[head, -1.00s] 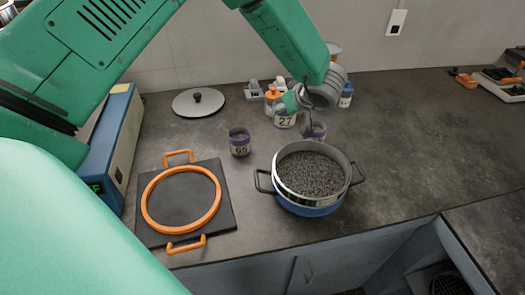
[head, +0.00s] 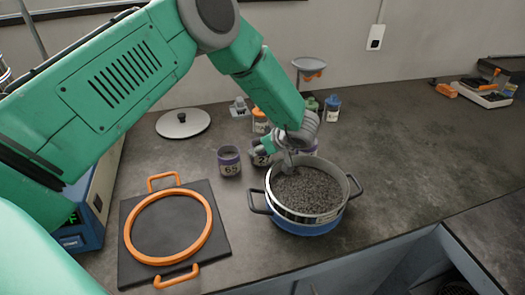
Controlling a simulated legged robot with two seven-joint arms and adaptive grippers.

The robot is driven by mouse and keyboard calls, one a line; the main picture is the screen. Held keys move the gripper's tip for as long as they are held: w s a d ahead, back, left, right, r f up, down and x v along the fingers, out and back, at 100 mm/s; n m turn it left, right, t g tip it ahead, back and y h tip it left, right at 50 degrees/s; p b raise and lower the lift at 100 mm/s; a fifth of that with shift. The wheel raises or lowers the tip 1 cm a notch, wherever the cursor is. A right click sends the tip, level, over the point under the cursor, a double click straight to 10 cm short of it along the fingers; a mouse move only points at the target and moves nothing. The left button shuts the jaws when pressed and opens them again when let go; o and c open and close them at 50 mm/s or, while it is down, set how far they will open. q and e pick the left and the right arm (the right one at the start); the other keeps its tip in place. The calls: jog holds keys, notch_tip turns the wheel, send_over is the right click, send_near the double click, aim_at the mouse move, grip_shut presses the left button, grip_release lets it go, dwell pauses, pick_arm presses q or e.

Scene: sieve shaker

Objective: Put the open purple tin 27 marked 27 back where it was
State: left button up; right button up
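The open purple tin 27 (head: 262,158) is at my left gripper, left of the sieve's back rim. Its label is partly covered and only part of the number shows. My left gripper (head: 272,160) reaches down from above with its fingers around the tin; it appears shut on it, though the contact is mostly hidden. Whether the tin touches the counter is unclear. A purple tin marked 65 (head: 229,161) stands to its left. Another purple tin (head: 309,149) stands behind the gripper, partly hidden. My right gripper is out of view.
The sieve pot (head: 318,220) with dark grains stands just in front. An orange-handled frame on a black plate (head: 222,240) lies at left front. A grey lid (head: 183,124) and several small bottles, one orange-capped (head: 260,122), stand behind.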

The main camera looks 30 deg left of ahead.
pick_arm(q)
jog(key=shift+d+f, duration=0.25)
jog(key=shift+f, duration=0.1)
jog(key=shift+c, duration=0.7)
jog(key=shift+o, duration=0.2)
jog(key=shift+d+r, duration=0.25)
jog(key=shift+d, duration=0.5)
jog(key=shift+w+d, duration=0.1)
jog(key=shift+d, duration=0.35)
jog(key=shift+a+f, duration=0.1)
jog(key=shift+f, duration=0.05)
jog(key=o, duration=1.3)
jog(key=shift+a+f, duration=0.1)
jog(key=shift+a, duration=0.2)
jog(key=shift+o, duration=0.2)
jog(key=shift+a+f, duration=0.15)
jog(key=shift+a, duration=0.45)
jog(key=v, duration=1.3)
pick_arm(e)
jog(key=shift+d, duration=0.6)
